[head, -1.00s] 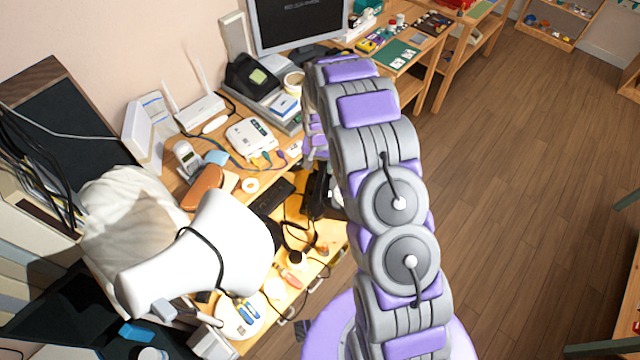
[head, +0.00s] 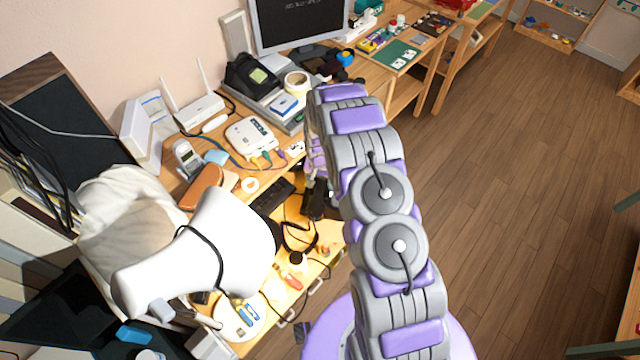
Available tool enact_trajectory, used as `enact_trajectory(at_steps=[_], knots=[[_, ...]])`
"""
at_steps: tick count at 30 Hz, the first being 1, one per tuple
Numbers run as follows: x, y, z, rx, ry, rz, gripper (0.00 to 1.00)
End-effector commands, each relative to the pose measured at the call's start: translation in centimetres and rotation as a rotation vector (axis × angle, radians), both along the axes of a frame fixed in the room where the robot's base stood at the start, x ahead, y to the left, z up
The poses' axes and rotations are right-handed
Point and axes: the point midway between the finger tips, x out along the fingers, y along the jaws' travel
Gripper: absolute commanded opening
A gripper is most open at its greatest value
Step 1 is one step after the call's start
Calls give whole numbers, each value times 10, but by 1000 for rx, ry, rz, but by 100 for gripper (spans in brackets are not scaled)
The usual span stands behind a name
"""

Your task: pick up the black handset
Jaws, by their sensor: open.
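A black desk phone (head: 247,74) with a small greenish display stands at the back of the wooden desk, left of the monitor. The black handset (head: 237,72) appears to rest along its left side; its outline is hard to separate from the phone body. My arm rises in the middle of the head view and bends down toward the desk. My gripper (head: 314,204) is dark, small and partly hidden behind the arm, low over the desk front. It is open and well apart from the phone. Its fingertips cannot be made out clearly.
A white router (head: 200,112), a white box with cables (head: 250,136) and a cordless phone (head: 187,158) crowd the desk. A white lamp (head: 210,245) stands at front left. The monitor (head: 298,22) is behind. Open wooden floor (head: 510,160) lies right.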

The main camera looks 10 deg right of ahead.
Motion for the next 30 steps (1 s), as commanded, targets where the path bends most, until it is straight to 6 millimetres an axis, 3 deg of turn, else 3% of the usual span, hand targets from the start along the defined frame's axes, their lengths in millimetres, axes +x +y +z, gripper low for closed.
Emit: enact_trajectory(at_steps=[2, 21, 30], knots=[[0, -1, 0, 1, 0, -1, 61], [0, 0, 1, 0, 0, -1, 0], [0, 0, 1, 0, 0, -1, 0]])
